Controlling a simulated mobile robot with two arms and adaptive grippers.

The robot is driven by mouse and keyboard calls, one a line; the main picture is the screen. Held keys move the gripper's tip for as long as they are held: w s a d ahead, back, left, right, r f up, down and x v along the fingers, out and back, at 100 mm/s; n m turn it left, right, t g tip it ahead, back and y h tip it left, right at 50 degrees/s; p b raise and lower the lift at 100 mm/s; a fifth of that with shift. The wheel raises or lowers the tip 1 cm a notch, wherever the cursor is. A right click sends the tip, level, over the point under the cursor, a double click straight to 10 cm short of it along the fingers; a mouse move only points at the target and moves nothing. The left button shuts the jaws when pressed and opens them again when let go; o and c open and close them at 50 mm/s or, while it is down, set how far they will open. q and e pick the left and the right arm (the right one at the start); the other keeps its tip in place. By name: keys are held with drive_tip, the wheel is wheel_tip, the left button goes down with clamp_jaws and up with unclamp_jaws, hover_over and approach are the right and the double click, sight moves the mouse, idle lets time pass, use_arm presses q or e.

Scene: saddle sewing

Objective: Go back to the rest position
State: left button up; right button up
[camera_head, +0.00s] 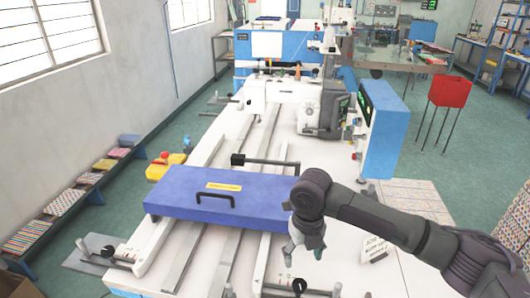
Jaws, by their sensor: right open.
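My right arm comes in from the lower right. My right gripper (306,250) hangs at its end, pointing down over the white machine bed, just right of the blue cover. It is open and nothing shows between its fingers. My left gripper is not in view. The saddle sewing machine (280,130) fills the middle, with a white bed and metal rails. The blue cover (190,190) with a black handle and a yellow label lies across the bed, left of my right gripper.
A blue control cabinet (386,130) stands at the machine's right. A red bin (450,91) on thin legs is farther right. A low bench with paper stacks (66,201) runs along the left wall. Open green floor (190,122) lies between that wall and the machine.

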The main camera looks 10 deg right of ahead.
drive_tip(key=s+a+f+m+t+y, duration=0.1)
drive_tip(key=s+a+f+m+y, duration=0.1)
drive_tip(key=s+a+f+m, duration=0.35)
drive_tip(key=s+a+f+m+t+y, duration=0.1)
drive_tip(key=s+a+f+m+y, duration=0.1)
drive_tip(key=s+a+m, duration=0.35)
drive_tip(key=s+d+f+m+t+h, duration=0.1)
drive_tip(key=s+d+m+h, duration=0.1)
drive_tip(key=s+d+m, duration=0.8)
drive_tip(key=s+d+f+m+h, duration=0.15)
drive_tip(key=s+d+m, duration=0.45)
drive_tip(key=m, duration=0.9)
wheel_tip(320, 180, down, 30)
drive_tip(key=b, duration=0.4)
drive_tip(key=s+d+f+g+b, duration=0.1)
drive_tip(key=s+d+f, duration=0.1)
drive_tip(key=s+f, duration=0.6)
drive_tip(key=s+d+f+g+b, duration=0.1)
drive_tip(key=s+f, duration=0.7)
drive_tip(key=f, duration=0.2)
drive_tip(key=shift+s+d+n, duration=0.15)
drive_tip(key=shift+d+n, duration=0.2)
drive_tip(key=shift+n, duration=0.05)
